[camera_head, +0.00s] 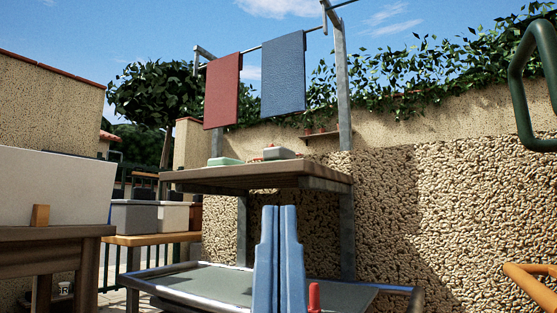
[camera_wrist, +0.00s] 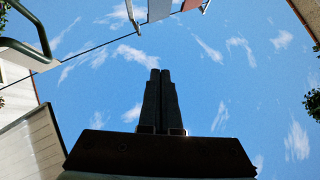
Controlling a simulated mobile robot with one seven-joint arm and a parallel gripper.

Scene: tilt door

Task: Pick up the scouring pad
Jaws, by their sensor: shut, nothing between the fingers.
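My gripper (camera_head: 279,209) points upward in the lower middle of the head view, its two blue fingers close together with nothing between them. In the wrist view the fingers (camera_wrist: 160,72) are dark against the sky, side by side and shut. A small flat green thing (camera_head: 226,162) lies on the left of the raised wooden shelf (camera_head: 250,178); it may be the scouring pad, but it is too small to be sure. A grey block with red bits (camera_head: 279,153) sits to its right. The gripper is below the shelf in the picture, apart from both things.
A red cloth (camera_head: 222,92) and a blue cloth (camera_head: 284,74) hang from a rail above the shelf. A grey-topped table (camera_head: 215,284) stands below. A green bent tube (camera_head: 519,90) is at right, an orange one (camera_head: 530,285) below it. A white box (camera_head: 55,188) stands left.

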